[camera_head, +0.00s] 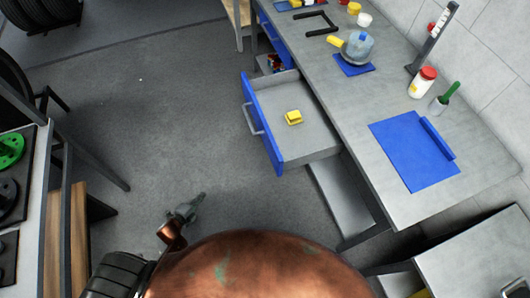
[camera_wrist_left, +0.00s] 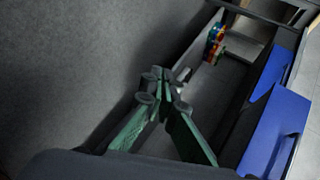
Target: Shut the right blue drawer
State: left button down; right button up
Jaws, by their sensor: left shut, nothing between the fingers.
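The blue-fronted drawer (camera_head: 264,128) is pulled out from under the grey workbench in the head view. Its grey inside shows, with a small yellow object (camera_head: 293,117) lying in it. A grey handle runs along its front. My left gripper (camera_head: 188,207) is in front of the drawer, toward the lower left, apart from it. In the left wrist view its green fingers (camera_wrist_left: 165,90) meet at the tips and hold nothing. Blue panels (camera_wrist_left: 277,135) show at the right of that view; I cannot tell which drawer they belong to. My right gripper is not in view.
The workbench (camera_head: 385,105) carries a blue mat (camera_head: 405,150), a red-lidded jar (camera_head: 423,82), a green-handled tool (camera_head: 446,97) and a blue-grey vessel (camera_head: 358,49). The floor (camera_head: 170,120) between is clear.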

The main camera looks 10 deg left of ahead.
aim_at(269, 150)
pick_arm(q)
jog(key=w+d+r+m+t+h+b, duration=0.2)
jog(key=w+r+m+h, duration=0.1)
jog(key=w+r+m, duration=0.45)
jog(key=w+d+r+m+g+h+b, duration=0.1)
jog(key=d+r+m+g+h+b, duration=0.1)
jog(key=d+r+m+h, duration=0.65)
jog(key=w+d+r+m+g+h+b, duration=0.15)
jog(key=d+r+m, duration=0.45)
jog(key=r+m, duration=0.65)
jog(key=b+x, duration=0.1)
jog(key=x, duration=1)
jog(key=shift+w+d+f, duration=0.1)
jog(key=shift+w+d, duration=0.4)
jog(key=shift+d, duration=0.2)
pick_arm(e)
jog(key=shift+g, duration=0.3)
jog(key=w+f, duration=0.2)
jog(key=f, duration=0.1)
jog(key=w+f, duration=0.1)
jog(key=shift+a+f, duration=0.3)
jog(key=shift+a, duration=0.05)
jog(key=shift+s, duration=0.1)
pick_arm(q)
jog(key=shift+w+d, duration=0.1)
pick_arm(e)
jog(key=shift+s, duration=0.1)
